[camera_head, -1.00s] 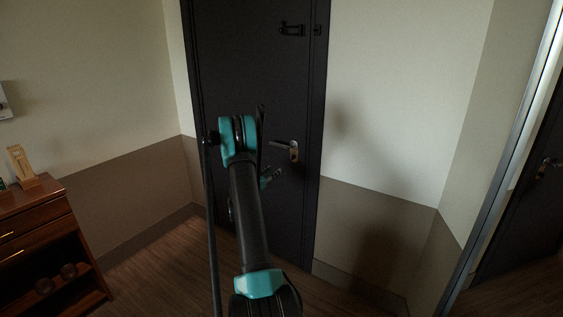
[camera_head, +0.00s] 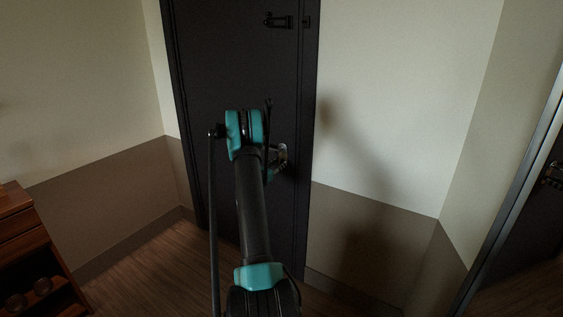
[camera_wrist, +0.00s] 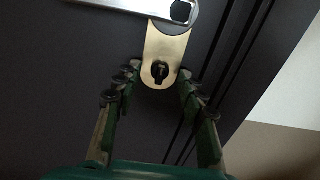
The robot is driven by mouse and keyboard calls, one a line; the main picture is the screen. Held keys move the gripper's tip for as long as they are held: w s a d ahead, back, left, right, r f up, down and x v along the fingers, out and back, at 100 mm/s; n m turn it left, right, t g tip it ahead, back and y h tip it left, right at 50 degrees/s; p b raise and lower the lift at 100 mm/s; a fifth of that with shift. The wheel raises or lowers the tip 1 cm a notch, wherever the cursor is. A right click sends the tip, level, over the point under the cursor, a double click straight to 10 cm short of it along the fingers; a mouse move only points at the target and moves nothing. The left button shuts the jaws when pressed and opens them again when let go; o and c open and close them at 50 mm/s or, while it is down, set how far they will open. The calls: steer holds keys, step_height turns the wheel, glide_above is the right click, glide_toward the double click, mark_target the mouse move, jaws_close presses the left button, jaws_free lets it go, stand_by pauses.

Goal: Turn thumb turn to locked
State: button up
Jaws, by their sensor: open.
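The thumb turn (camera_wrist: 160,71) is a small dark knob on the lower part of a brass-coloured plate (camera_wrist: 164,46) on the dark door (camera_head: 215,75). In the wrist view my gripper (camera_wrist: 158,84) is open, with one finger on each side of the thumb turn. The fingertips flank the lower plate, and no contact with the knob can be made out. A silver lever handle (camera_wrist: 140,5) is above it, at the top of the wrist view. In the head view the lock plate (camera_head: 283,152) is partly hidden by my arm, and the gripper is mostly hidden too.
A dark latch (camera_head: 278,20) is high on the door. A wooden cabinet (camera_head: 25,235) stands at the left. A mirror-like panel with a metal edge (camera_head: 505,165) is at the right. The floor (camera_head: 150,262) left of my arm is clear.

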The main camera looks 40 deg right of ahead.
steer(key=shift+w+d, duration=0.15)
steer(key=shift+d, duration=0.3)
jaws_close()
